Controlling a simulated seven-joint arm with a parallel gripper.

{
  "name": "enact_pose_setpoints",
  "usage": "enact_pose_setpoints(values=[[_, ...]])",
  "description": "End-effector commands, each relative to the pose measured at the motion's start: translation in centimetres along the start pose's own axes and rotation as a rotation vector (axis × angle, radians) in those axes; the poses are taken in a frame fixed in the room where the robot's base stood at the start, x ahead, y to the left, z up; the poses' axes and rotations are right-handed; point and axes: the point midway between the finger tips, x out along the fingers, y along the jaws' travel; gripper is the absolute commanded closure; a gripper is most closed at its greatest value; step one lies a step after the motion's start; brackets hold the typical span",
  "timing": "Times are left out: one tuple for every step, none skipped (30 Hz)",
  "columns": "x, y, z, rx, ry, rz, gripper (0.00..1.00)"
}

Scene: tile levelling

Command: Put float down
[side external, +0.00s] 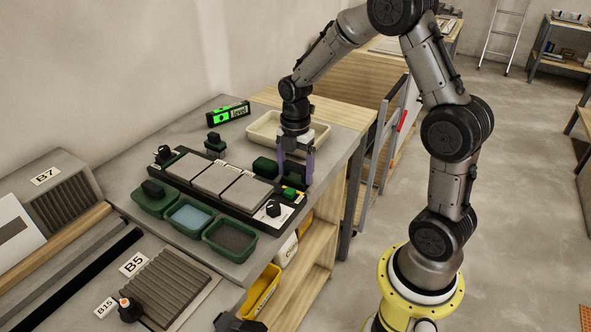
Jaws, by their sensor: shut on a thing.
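My gripper (295,181) points down at the right end of the tile fixture, its purple fingers closed around a dark green block (293,177). This block looks like the float. It is low over the fixture's right end; I cannot tell whether it touches the surface below. The fingers hide part of it. The fixture (179,154) is a black-edged frame holding a row of grey tiles (216,176). Another dark green block (265,167) stands just left of the gripper, behind the tiles.
A cream tray (258,132) lies behind the gripper. A level display (228,112) glows green at the back. Green tubs line the front: one with a dark block (147,207), one with blue water (187,216), one dark-filled (230,238). A small handled tool (215,146) stands behind the fixture.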

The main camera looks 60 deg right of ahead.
Motion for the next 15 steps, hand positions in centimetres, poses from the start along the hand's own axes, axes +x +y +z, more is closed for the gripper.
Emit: enact_pose_setpoints(values=[[0.07,0.00,0.00,0.000,0.000,0.000,0.93],[0.15,-0.01,0.00,0.000,0.000,0.000,0.93],[0.27,-0.02,-0.01,0.000,0.000,-0.001,0.93],[0.36,-0.02,-0.01,0.000,0.000,-0.001,0.93],[0.33,-0.03,-0.01,0.000,0.000,-0.001,0.11],[0.32,-0.03,-0.01,0.000,0.000,-0.001,0.03],[0.32,-0.03,-0.01,0.000,0.000,-0.001,0.00],[0.32,-0.03,-0.01,0.000,0.000,-0.001,0.00],[0.32,-0.02,-0.01,0.000,0.000,-0.001,0.00],[0.32,-0.02,-0.01,0.000,0.000,-0.001,0.00],[0.31,-0.02,-0.01,0.000,0.000,-0.001,0.00],[0.31,-0.02,-0.01,0.000,0.000,-0.001,0.00],[0.30,-0.02,-0.01,0.000,0.000,-0.001,0.00],[0.26,-0.01,0.00,0.000,0.000,0.000,0.00],[0.13,0.00,0.00,0.000,0.000,0.000,0.00]])
